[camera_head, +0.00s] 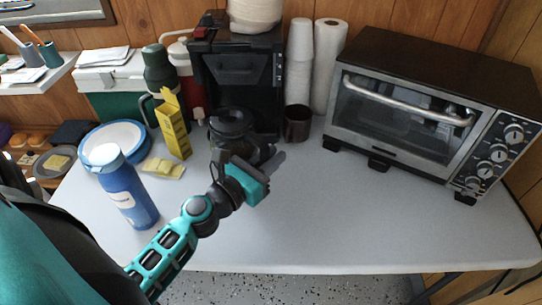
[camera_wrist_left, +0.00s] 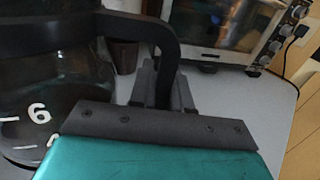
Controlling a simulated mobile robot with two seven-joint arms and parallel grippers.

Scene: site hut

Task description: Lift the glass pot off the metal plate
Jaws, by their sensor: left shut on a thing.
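The glass pot (camera_head: 230,122) has a black lid and dark glass, and stands at the front of the black coffee maker (camera_head: 238,68). In the left wrist view the pot (camera_wrist_left: 45,95) fills the left side, with white numbers on its glass and a black handle (camera_wrist_left: 168,42) curving down to the right. My left gripper (camera_head: 270,164) is at the pot's near right side, shut on the handle; its fingers also show in the wrist view (camera_wrist_left: 163,88). The metal plate is hidden behind the pot and gripper, so I cannot tell whether the pot touches it. My right gripper is out of view.
A brown mug (camera_head: 297,123) stands close to the right of the pot. A yellow box (camera_head: 173,126) and a blue bottle (camera_head: 126,190) are to the left. A toaster oven (camera_head: 415,115) stands at the right. The table's front right is clear.

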